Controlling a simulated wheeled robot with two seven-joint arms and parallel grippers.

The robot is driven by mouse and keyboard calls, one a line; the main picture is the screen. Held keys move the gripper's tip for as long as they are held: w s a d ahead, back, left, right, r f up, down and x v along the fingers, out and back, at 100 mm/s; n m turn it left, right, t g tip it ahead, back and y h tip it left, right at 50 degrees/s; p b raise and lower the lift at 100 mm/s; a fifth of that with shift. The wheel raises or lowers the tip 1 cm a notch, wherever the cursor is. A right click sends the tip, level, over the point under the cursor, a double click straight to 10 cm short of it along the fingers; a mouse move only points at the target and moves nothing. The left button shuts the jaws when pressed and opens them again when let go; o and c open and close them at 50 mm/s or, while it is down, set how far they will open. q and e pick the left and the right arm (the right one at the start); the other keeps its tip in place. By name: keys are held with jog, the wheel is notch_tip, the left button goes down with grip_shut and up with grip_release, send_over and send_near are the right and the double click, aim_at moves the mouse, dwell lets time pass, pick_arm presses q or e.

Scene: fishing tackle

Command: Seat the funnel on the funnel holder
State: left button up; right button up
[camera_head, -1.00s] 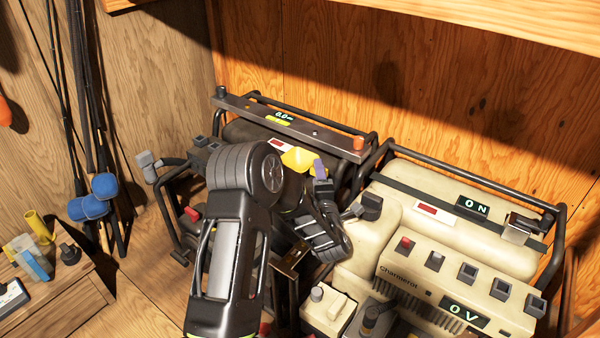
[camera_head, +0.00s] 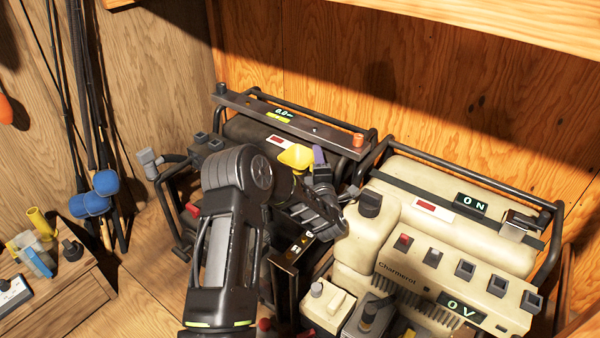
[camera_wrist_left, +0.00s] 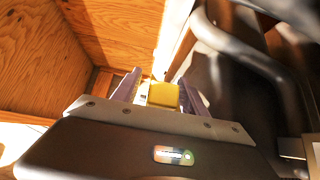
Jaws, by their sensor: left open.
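The yellow funnel (camera_head: 297,157) shows at the dark generator, just left of a purple fingertip of my left gripper (camera_head: 313,160). In the left wrist view the yellow funnel (camera_wrist_left: 164,95) lies between the two purple fingers of my left gripper (camera_wrist_left: 161,88). The gripper is open, with its fingers on either side of the funnel; I cannot tell whether they touch it. The lower part of the funnel is hidden by my arm in the head view. I cannot make out the funnel holder. My right gripper is not in view.
The dark generator's top rail (camera_head: 320,133) and orange knob (camera_head: 358,140) are close to the gripper. A cream generator (camera_head: 430,200) stands to the right. A wooden wall is behind.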

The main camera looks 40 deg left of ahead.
pick_arm(q)
jog(key=shift+c, duration=0.4)
grip_shut()
dwell(0.4)
